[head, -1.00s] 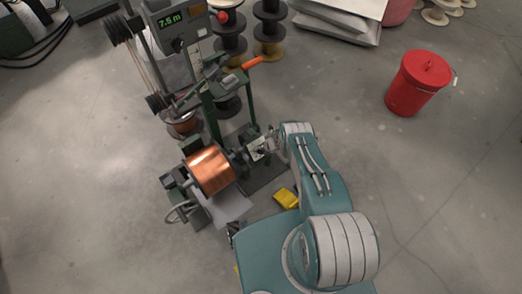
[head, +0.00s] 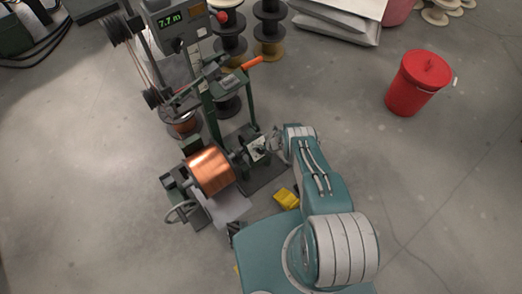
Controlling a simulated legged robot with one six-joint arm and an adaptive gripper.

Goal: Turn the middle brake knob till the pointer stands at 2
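The winding machine holds a copper spool (head: 211,171) on its shaft. At the right end of that shaft is a small pale dial plate (head: 259,148) with dark parts on it, where the brake knob seems to be. The knob, its pointer and its numbers are too small to read. My gripper (head: 271,143) is just right of the dial plate, pointing left at it. Whether its fingers touch the knob, and whether they are open or shut, cannot be made out.
An orange-handled lever (head: 252,62) stands above the spool. A yellow object (head: 286,198) lies on the floor beside my base. A red bin (head: 418,82) stands at right. Stacked spools (head: 268,30) stand behind. Floor between machine and bin is clear.

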